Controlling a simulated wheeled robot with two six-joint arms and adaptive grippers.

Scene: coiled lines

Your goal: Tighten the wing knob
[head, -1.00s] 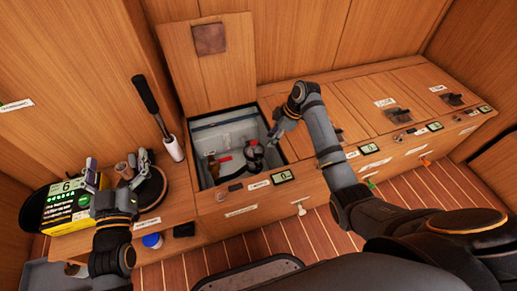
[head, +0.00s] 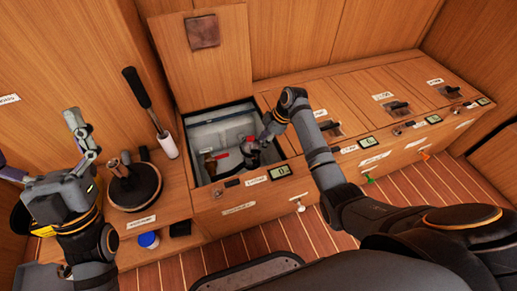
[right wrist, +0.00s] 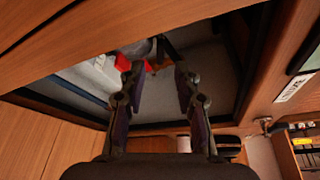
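The open locker (head: 195,170) holds pipe fittings: a brass piece (head: 210,165) at left, a red part (head: 222,156), and a dark round fitting (head: 252,158) at right. I cannot make out the wing knob for certain; it may be on the dark fitting, partly covered by my right gripper (head: 262,141). That gripper points down into the locker. In the right wrist view the right gripper (right wrist: 160,82) is open, with nothing between its fingers; a red part (right wrist: 150,62) lies beyond its left finger. My left gripper (head: 42,140) is open and empty above the left counter.
A raised lid (head: 205,70) stands behind the locker. Closed lids with latches (head: 397,106) run to the right.

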